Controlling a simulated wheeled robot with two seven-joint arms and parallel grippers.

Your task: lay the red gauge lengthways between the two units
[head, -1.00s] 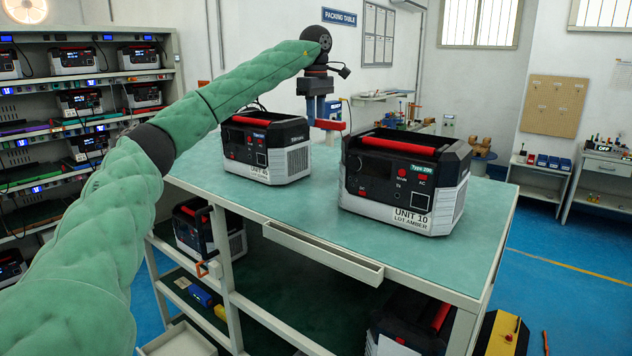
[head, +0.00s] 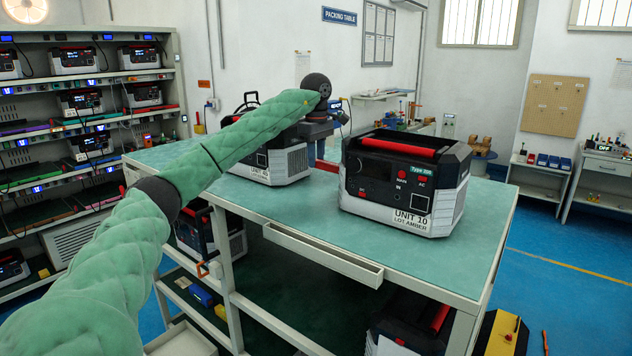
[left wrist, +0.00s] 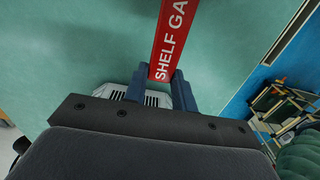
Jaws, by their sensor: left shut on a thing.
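Two black and light-grey units with red top handles stand apart on the green-topped table (head: 300,222). UNIT 10 (head: 385,207) is on the right. The left unit (head: 288,163) is partly covered by my left arm. My left gripper (head: 317,152) points down behind and between the units, low near the table top. In the left wrist view its two blue fingers (left wrist: 163,88) are shut on the red gauge (left wrist: 176,40), lettered "SHELF GA". The gauge runs out of the top of that view over green surface. My right gripper is not in view.
A vented grey housing (left wrist: 118,95) shows behind the fingers in the left wrist view. A shallow tray (head: 322,252) hangs on the table's front edge. Racks with more units (head: 75,60) stand at the left. The table top in front of the units is clear.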

